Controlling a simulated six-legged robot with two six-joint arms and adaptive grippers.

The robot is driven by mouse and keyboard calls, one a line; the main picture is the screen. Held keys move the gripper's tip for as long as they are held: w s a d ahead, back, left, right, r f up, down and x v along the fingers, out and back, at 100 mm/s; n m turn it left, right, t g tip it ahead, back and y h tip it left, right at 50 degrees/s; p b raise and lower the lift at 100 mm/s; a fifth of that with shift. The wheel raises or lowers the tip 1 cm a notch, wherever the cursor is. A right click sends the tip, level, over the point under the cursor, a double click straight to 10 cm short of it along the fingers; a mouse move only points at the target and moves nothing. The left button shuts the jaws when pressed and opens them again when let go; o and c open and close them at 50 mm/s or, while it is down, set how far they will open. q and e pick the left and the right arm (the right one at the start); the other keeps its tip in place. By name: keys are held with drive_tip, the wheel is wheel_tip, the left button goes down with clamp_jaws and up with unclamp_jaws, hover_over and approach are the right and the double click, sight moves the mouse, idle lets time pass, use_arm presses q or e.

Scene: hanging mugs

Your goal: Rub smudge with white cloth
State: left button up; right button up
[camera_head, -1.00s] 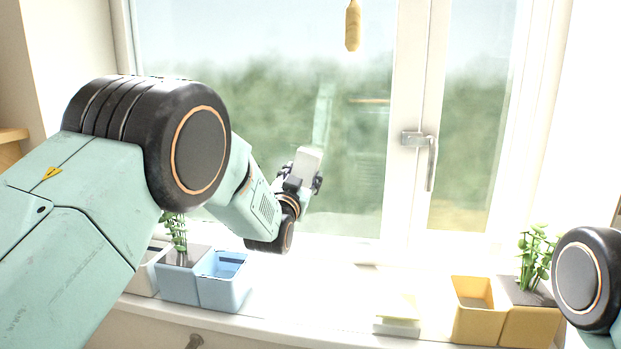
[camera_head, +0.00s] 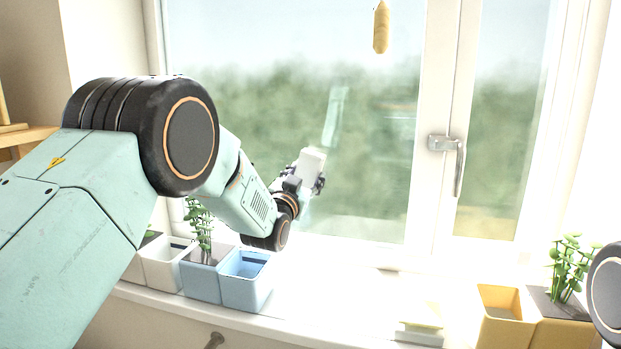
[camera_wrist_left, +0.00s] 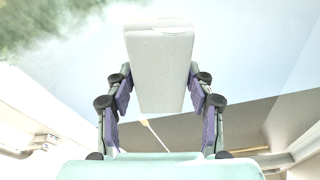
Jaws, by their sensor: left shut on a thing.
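My left gripper (camera_head: 303,182) is shut on the white cloth (camera_head: 312,160), a pale block-like pad that sticks up past the fingertips. In the left wrist view, the cloth (camera_wrist_left: 160,65) sits between the two fingers of the gripper (camera_wrist_left: 160,92). The gripper is in front of the large left window pane (camera_head: 290,90), above the sill. I cannot tell whether the cloth touches the glass. No smudge stands out clearly; the pane is hazy, with a pale streak (camera_head: 335,115) that may be a reflection. My right gripper is out of view.
Blue planters (camera_head: 247,285) and a white planter (camera_head: 165,262) stand on the sill below my left arm. Yellow planters (camera_head: 505,315) stand at the right, with a pale stack (camera_head: 420,325) beside them. A window handle (camera_head: 447,145) juts from the frame. A wooden pull (camera_head: 381,27) hangs above.

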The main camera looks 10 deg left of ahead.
sight(316, 171)
use_arm(q)
drive_tip(key=shift+a, duration=1.55)
drive_tip(key=shift+d+r+p, duration=0.2)
drive_tip(key=shift+r+p, duration=0.1)
drive_tip(key=shift+r, duration=0.65)
drive_tip(key=shift+d+f, duration=0.15)
drive_tip(key=shift+d, duration=1.6)
drive_tip(key=shift+d+f, duration=0.15)
drive_tip(key=shift+d, duration=0.55)
drive_tip(key=shift+s+d+b, duration=0.1)
drive_tip(key=shift+d+b, duration=0.2)
drive_tip(key=shift+d, duration=2.95)
drive_tip(key=shift+s+d, duration=0.1)
drive_tip(key=shift+d, duration=1.15)
drive_tip(key=shift+a+b, duration=0.4)
drive_tip(key=shift+a, duration=1.6)
drive_tip(key=shift+a+b, duration=0.3)
drive_tip(key=shift+a, duration=2)
drive_tip(key=shift+w+a, duration=0.2)
drive_tip(key=shift+a, duration=2.65)
